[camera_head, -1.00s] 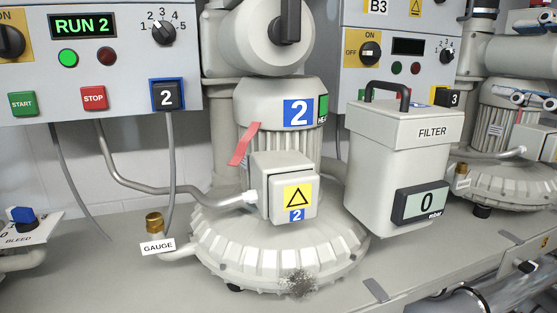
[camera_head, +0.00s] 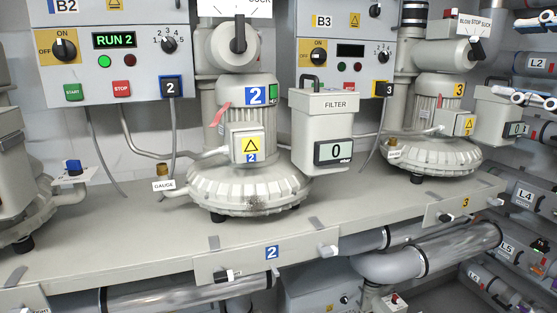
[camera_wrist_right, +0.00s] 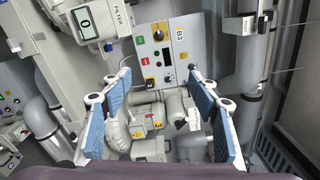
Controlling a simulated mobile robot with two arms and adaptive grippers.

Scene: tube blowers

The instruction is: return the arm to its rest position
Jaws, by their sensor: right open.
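My right gripper (camera_head: 508,60) shows at the right edge of the head view, with one blue-and-white finger above the other. In the right wrist view its two blue-padded fingers (camera_wrist_right: 160,88) stand wide apart with nothing between them. Through the gap I see control box B3 (camera_wrist_right: 168,50) and blower 3 (camera_wrist_right: 150,125), some way off. Blower 3 also shows in the head view (camera_head: 432,152), left of the gripper. My left gripper is not in view.
Blower 2 (camera_head: 247,185) stands mid-bench under a panel reading RUN 2 (camera_head: 114,40), its green lamp lit. A filter box (camera_head: 325,125) reads 0. The bench front (camera_head: 300,246) carries small handles. Large pipes (camera_head: 440,245) run below and at the right.

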